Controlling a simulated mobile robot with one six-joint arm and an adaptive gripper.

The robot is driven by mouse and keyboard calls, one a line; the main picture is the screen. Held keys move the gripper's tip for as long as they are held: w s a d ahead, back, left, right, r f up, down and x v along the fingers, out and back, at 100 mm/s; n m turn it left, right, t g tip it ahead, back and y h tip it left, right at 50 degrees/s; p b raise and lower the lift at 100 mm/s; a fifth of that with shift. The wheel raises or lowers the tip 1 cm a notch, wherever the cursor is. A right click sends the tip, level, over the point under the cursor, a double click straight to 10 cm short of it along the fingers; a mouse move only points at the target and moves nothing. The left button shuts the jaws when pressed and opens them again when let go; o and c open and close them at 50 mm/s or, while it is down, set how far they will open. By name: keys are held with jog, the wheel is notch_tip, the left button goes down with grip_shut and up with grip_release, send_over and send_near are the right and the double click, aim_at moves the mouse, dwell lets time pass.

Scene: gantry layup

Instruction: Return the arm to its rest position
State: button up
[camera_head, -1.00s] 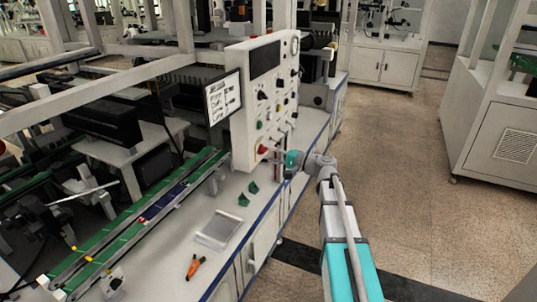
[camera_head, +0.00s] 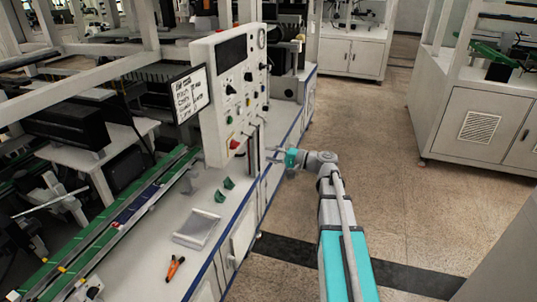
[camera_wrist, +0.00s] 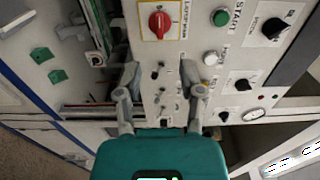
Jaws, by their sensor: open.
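My gripper (camera_head: 274,155) is at the end of my extended arm in the head view, beside the control panel (camera_head: 208,124) and above the bench's blue front edge. In the wrist view my gripper (camera_wrist: 160,78) shows two fingers spread apart with nothing between them. Beyond the fingers is the panel face (camera_wrist: 180,60) with a red rotary knob (camera_wrist: 159,24), a green button (camera_wrist: 220,17) and several black knobs. No object is held.
A green conveyor (camera_head: 110,230) runs at the left. A white cabinet (camera_head: 480,120) stands at the right. The floor (camera_head: 410,200) between is open.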

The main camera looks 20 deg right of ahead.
jog(key=s+a+f+n+g+h+p, duration=0.3)
jog(key=s+a+f+n+g+h, duration=0.15)
jog(key=s+a+f+g, duration=0.4)
jog(key=s+f+n+g+h+p, duration=0.2)
jog(key=s+f+h, duration=0.2)
jog(key=s+h, duration=0.6)
jog(key=shift+s+d+f, duration=0.3)
jog(key=shift+s+d, duration=0.05)
jog(key=shift+s, duration=0.85)
jog(key=shift+n, duration=0.25)
jog(key=shift+d, duration=0.1)
